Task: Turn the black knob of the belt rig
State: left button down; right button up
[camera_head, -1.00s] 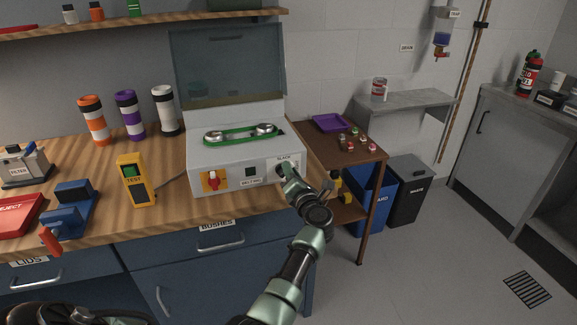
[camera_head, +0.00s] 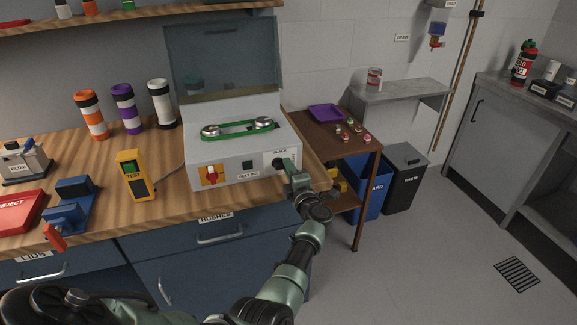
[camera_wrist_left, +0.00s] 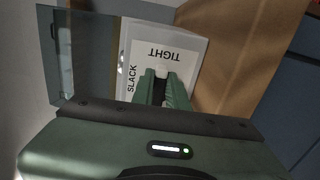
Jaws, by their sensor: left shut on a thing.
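The belt rig (camera_head: 235,156) is a light grey box with a green belt (camera_head: 238,129) looped around two metal pulleys on its top. Its clear lid stands open. The black knob (camera_head: 278,163) is on the right of its front face, below the SLACK label. My left gripper (camera_head: 288,172) is at this knob, shut on it. In the left wrist view the green fingers (camera_wrist_left: 163,87) point at the plate (camera_wrist_left: 150,62) marked SLACK and TIGHT. They hide most of the knob, so its setting cannot be read. My right gripper is not in view.
A red switch on a yellow plate (camera_head: 210,175) is on the rig's front left. A yellow tester (camera_head: 135,175) and a blue vise-like tool (camera_head: 74,205) stand left on the wooden bench. A brown side table (camera_head: 340,150) is close right of the rig.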

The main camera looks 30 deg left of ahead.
pick_arm(q)
jog(key=shift+f+m, duration=0.15)
jog(key=shift+m, duration=0.15)
jog(key=c, duration=1.4)
grip_release()
jog(key=shift+d, duration=0.1)
